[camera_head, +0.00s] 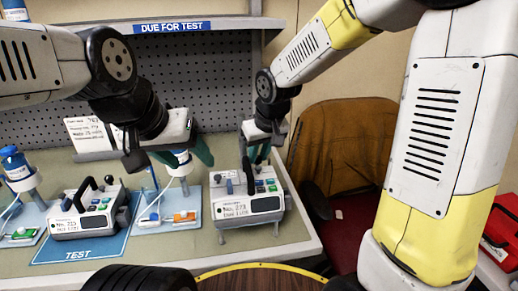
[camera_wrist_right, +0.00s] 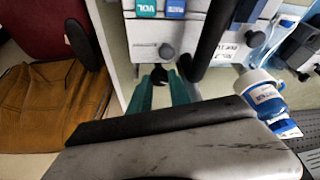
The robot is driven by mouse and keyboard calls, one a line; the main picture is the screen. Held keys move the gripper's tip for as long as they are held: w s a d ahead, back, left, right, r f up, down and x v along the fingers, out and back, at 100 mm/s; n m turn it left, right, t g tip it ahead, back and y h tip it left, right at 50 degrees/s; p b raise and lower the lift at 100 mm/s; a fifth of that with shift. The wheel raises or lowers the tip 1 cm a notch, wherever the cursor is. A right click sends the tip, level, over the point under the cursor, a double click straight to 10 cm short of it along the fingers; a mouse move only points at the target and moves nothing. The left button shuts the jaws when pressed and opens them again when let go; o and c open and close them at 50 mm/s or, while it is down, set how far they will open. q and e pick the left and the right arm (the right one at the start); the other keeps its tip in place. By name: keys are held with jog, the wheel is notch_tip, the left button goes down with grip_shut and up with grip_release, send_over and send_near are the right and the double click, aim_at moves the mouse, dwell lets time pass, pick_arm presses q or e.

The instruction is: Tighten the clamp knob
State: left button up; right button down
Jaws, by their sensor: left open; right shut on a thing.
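The right-hand infusion pump (camera_head: 251,206) stands near the right edge of the bench, with its handle raised. My right gripper (camera_head: 258,156) reaches down behind its top. In the right wrist view, its teal fingers (camera_wrist_right: 162,88) close around a small black clamp knob (camera_wrist_right: 158,74) on the pump (camera_wrist_right: 148,32); the fingers partly hide it. The knob is hidden in the head view. My left gripper (camera_head: 184,158) is open and empty, above the bench between the two pumps, near a blue-capped bottle. A second pump (camera_head: 88,211) sits on the blue TEST mat (camera_head: 80,250).
White stands with blue-capped bottles (camera_head: 15,164) are beside the pumps. A pegboard (camera_head: 215,85) and a DUE FOR TEST shelf (camera_head: 180,27) are behind. A brown-draped chair (camera_head: 345,145) and a red case (camera_head: 502,235) are to the right.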

jog(key=c, duration=1.2)
grip_release()
